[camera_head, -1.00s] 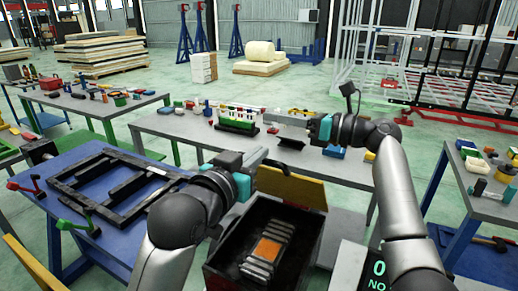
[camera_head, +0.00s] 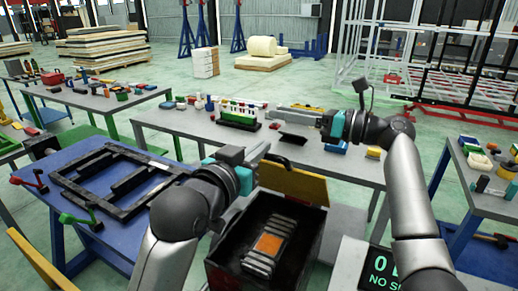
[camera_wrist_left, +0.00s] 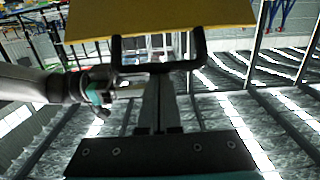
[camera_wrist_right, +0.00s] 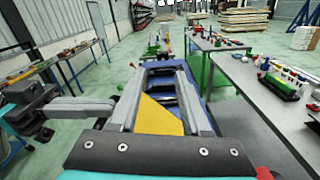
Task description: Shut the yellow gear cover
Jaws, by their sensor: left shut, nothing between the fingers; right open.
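The yellow gear cover (camera_head: 292,183) stands raised at the back edge of an open dark box (camera_head: 227,258) in the head view. Inside the box lies a stack of grey metal bars with an orange middle (camera_head: 270,243). My left gripper (camera_head: 264,152) is shut and empty, close to the cover's upper left edge. In the left wrist view its fingers (camera_wrist_left: 159,80) point at a black handle (camera_wrist_left: 200,55) on the yellow cover (camera_wrist_left: 160,18); whether they touch cannot be told. My right gripper (camera_head: 275,112) is open and empty, above the table behind the cover.
A grey table (camera_head: 345,168) with small parts and a green rack (camera_head: 238,118) stands behind the box. A blue table (camera_head: 75,235) with a black frame (camera_head: 110,185) is at the left. A display (camera_head: 382,268) stands right of the box.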

